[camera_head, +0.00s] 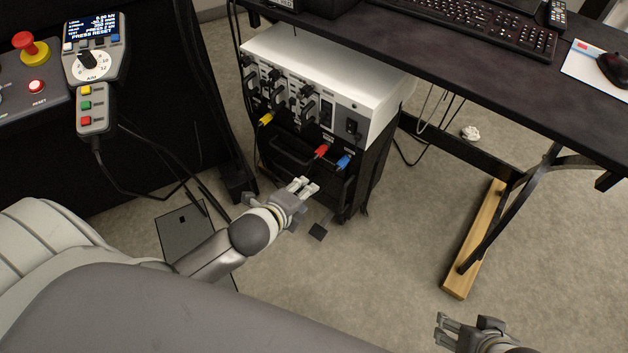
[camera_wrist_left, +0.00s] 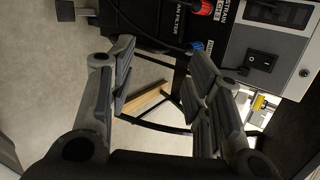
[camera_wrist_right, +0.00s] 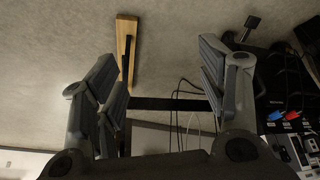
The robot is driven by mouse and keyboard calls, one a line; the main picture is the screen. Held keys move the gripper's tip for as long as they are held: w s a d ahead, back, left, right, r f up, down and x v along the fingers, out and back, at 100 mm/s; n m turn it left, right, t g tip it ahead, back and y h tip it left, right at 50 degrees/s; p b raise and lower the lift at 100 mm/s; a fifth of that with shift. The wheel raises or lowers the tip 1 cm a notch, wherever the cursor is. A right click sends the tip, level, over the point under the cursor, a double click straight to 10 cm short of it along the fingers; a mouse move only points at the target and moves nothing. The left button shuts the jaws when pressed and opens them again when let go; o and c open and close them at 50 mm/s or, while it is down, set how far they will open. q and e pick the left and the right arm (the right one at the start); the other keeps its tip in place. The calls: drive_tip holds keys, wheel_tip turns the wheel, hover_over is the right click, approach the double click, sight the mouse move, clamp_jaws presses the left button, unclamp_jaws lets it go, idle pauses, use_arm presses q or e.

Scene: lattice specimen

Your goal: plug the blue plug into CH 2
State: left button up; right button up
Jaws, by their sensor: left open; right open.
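The blue plug (camera_head: 344,162) hangs at the lower right front of the white-topped unit (camera_head: 350,75), below its grey panel. It also shows in the left wrist view (camera_wrist_left: 197,46), partly behind a finger, and in the right wrist view (camera_wrist_right: 274,116). The panel holds several grey connectors; I cannot read which position is CH 2. My left gripper (camera_head: 304,187) is open and empty, in front of the unit, below and left of the blue plug, apart from it. My right gripper (camera_head: 446,331) is open and empty over the floor at bottom right.
A red plug (camera_head: 321,151) is just left of the blue one, and a yellow plug (camera_head: 266,119) is further left. A dark desk (camera_head: 460,70) stands above and right, with a wooden foot (camera_head: 475,240). A black machine with controls is at left. Floor between my grippers is clear.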

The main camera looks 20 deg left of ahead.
sight(338, 166)
use_arm(q)
drive_tip(key=w+m+h, duration=0.1)
drive_tip(key=w+m, duration=0.2)
drive_tip(key=m, duration=0.2)
drive_tip(key=w+d+f+m+t+h+b, duration=0.1)
drive_tip(key=w+m, duration=0.3)
drive_tip(key=m, duration=0.1)
drive_tip(key=w+d+f+m+t+h+b, duration=0.1)
drive_tip(key=w+m, duration=0.2)
drive_tip(key=m, duration=0.2)
drive_tip(key=shift+w+f+m+h, duration=0.2)
drive_tip(key=shift+f+m+h, duration=0.05)
drive_tip(key=shift+m+h, duration=0.15)
drive_tip(key=b+x, duration=0.2)
drive_tip(key=x, duration=0.3)
drive_tip(key=shift+w+d, duration=0.1)
drive_tip(key=shift+w, duration=0.15)
use_arm(e)
drive_tip(key=w+a+r+t+y, duration=0.2)
drive_tip(key=w+a+r+t, duration=0.3)
drive_tip(key=w, duration=0.8)
drive_tip(key=shift+r+t, duration=1.9)
drive_tip(key=shift+r, duration=0.1)
use_arm(q)
clamp_jaws()
